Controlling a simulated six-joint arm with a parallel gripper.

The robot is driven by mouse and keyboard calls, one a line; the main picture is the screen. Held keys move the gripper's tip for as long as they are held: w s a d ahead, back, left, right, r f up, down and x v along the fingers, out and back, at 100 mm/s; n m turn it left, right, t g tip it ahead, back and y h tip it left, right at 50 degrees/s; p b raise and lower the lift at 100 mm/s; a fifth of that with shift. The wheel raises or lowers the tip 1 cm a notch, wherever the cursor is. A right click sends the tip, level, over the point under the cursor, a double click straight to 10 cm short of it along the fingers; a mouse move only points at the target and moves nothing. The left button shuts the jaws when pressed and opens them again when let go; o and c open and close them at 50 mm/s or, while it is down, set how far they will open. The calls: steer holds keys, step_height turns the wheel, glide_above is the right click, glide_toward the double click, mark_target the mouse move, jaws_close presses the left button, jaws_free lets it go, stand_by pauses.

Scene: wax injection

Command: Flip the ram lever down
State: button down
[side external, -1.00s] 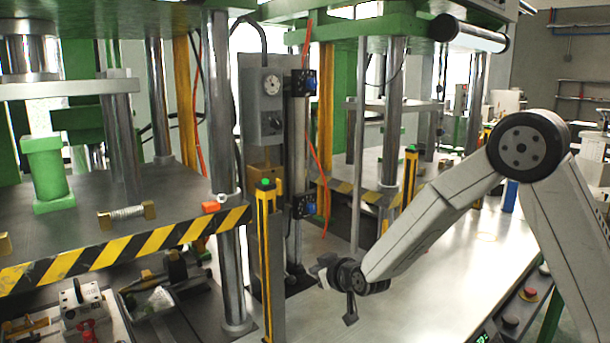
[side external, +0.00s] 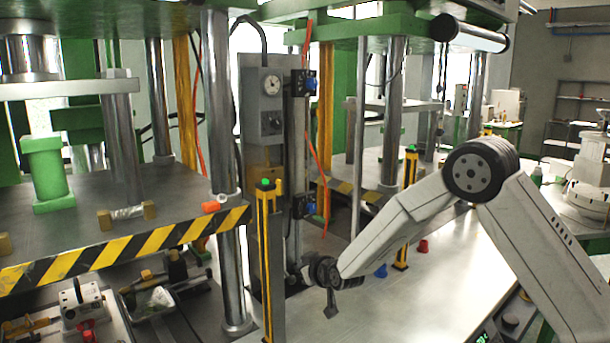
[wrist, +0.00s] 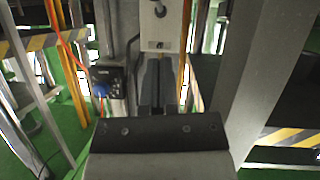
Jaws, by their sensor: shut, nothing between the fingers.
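A grey control box (side external: 264,105) with a round gauge and a dark knob is mounted on the column behind the yellow post. In the wrist view the lower part of a pale grey box (wrist: 178,28) with a small dark knob is ahead, at the top. I cannot make out the ram lever for sure in either view. My gripper (wrist: 158,62) is shut and empty, its dark fingers pointing toward the pale box just below it in the picture. In the side view my gripper is small and dark, low and to the right of the control box, apart from it.
A yellow-black post (side external: 266,250) with a green top stands left of my gripper. A steel rail with blue fittings (side external: 308,84) and an orange hose run beside the control box. Red (side external: 422,246) and blue (side external: 380,271) cups stand on the bright bench (side external: 440,285).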

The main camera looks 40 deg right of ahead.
mark_target(292, 278)
steer(key=shift+w+d+f, duration=0.25)
steer(key=shift+w+f, duration=0.75)
steer(key=shift+f, duration=0.2)
steer(key=shift+w+d+f, duration=0.25)
steer(key=shift+w+f, duration=0.7)
steer(key=shift+f, duration=0.25)
steer(key=shift+w+f, duration=0.15)
steer(key=shift+f, duration=1.15)
steer(key=shift+r, duration=0.85)
